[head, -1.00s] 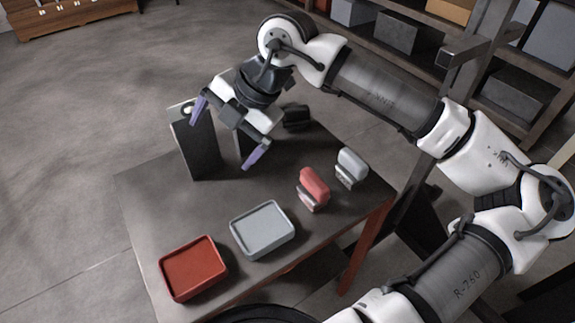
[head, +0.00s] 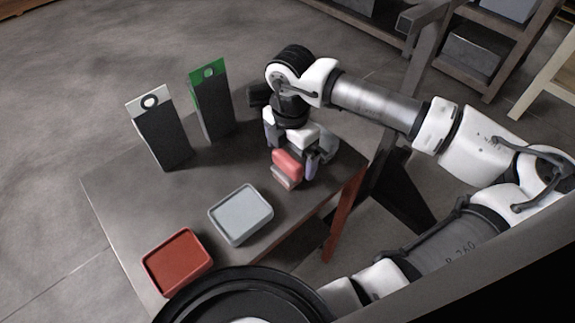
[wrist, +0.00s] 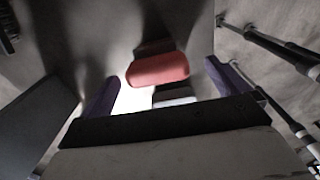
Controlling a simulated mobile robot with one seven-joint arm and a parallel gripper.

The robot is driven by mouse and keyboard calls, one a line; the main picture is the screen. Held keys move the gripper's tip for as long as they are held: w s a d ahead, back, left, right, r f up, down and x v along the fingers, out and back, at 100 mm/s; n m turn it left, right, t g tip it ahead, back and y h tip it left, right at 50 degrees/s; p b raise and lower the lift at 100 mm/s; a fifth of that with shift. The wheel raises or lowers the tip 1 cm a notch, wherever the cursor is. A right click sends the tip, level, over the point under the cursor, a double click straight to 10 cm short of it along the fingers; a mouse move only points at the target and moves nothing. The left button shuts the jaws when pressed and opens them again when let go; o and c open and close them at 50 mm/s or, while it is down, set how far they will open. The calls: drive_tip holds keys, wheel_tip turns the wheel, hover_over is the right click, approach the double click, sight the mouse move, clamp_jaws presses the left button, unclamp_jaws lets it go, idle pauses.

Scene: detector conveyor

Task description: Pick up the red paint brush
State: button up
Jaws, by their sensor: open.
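The red paint brush (head: 287,161) stands on the dark table, with a rounded red block on top and a paler part below. Its red top also shows in the wrist view (wrist: 158,70), lying crosswise between the fingers. My gripper (head: 294,152) is open, with purple-tipped fingers spread at either side of the brush. In the wrist view the gripper (wrist: 164,87) has one finger left and one right of the red top, with gaps. I cannot tell how far down the fingers reach. The grey brush seen earlier is hidden, or nearly so, behind my gripper.
A grey tray (head: 240,240) and a red tray (head: 148,263) lie at the table's front. Two dark upright panels stand at the back left, one white-topped (head: 163,140) and one green-topped (head: 214,108). The table (head: 120,190) is bare at left.

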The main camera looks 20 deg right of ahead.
drive_tip(key=f+p, duration=0.1)
drive_tip(key=f, duration=0.1)
drive_tip(key=f+p, duration=0.1)
drive_tip(key=f, duration=0.2)
drive_tip(key=shift+w+a, duration=0.15)
drive_tip(key=shift+w, duration=0.05)
drive_tip(key=shift+r, duration=0.1)
drive_tip(key=c, duration=1.1)
drive_tip(key=shift+c, duration=0.2)
wheel_tip(320, 180, up, 20)
drive_tip(key=b, duration=0.4)
drive_tip(key=o, duration=0.5)
drive_tip(key=shift+c, duration=1.3)
